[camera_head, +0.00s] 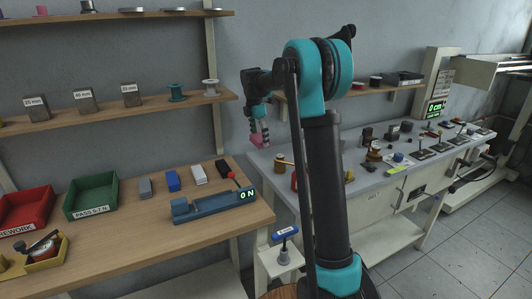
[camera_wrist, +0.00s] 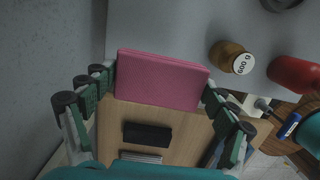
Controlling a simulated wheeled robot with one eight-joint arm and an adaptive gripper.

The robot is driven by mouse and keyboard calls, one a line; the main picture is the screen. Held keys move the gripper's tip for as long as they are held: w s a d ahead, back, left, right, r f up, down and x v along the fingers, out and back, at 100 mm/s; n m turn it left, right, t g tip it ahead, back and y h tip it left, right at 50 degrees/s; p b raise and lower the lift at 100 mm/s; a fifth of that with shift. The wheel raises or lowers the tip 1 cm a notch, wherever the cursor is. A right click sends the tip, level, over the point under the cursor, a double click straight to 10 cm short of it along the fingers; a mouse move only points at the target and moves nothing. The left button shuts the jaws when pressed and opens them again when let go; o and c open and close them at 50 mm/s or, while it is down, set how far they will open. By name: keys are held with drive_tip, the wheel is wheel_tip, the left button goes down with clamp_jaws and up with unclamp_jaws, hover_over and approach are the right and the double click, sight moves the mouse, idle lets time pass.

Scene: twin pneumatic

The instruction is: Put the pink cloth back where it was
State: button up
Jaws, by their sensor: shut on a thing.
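The pink cloth (camera_wrist: 162,80) looks like a flat folded rectangle in the wrist view. My gripper (camera_wrist: 160,88) is shut on it, with a finger at its left and right edges. In the head view the cloth (camera_head: 256,141) is a small pink patch at the tips of my gripper (camera_head: 259,133). It is held in the air near where the wooden bench (camera_head: 130,225) and the grey bench (camera_head: 270,172) meet. No empty spot is marked as the cloth's own place in these views.
A black block (camera_wrist: 147,133) lies on the wooden bench below the gripper. A brass weight (camera_wrist: 231,57) and a red cylinder (camera_wrist: 294,74) stand on the grey bench. A blue force gauge (camera_head: 213,205) and green tray (camera_head: 92,195) occupy the wooden bench. A shelf (camera_head: 120,108) runs above.

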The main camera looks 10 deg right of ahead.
sight(267, 157)
wheel_tip(267, 157, down, 7)
drive_tip(key=shift+r, duration=0.1)
drive_tip(key=w+d, duration=0.1)
drive_tip(key=w+d+f, duration=0.1)
drive_tip(key=d, duration=0.1)
drive_tip(key=shift+w, duration=0.35)
drive_tip(key=shift+f, duration=0.1)
drive_tip(key=o, duration=1.2)
drive_tip(key=shift+f, duration=0.15)
drive_tip(key=r, duration=0.4)
drive_tip(key=a+r, duration=0.1)
drive_tip(key=r, duration=0.7)
drive_tip(key=shift+s+a+r, duration=0.1)
drive_tip(key=shift+s+a, duration=0.1)
drive_tip(key=shift+s, duration=0.05)
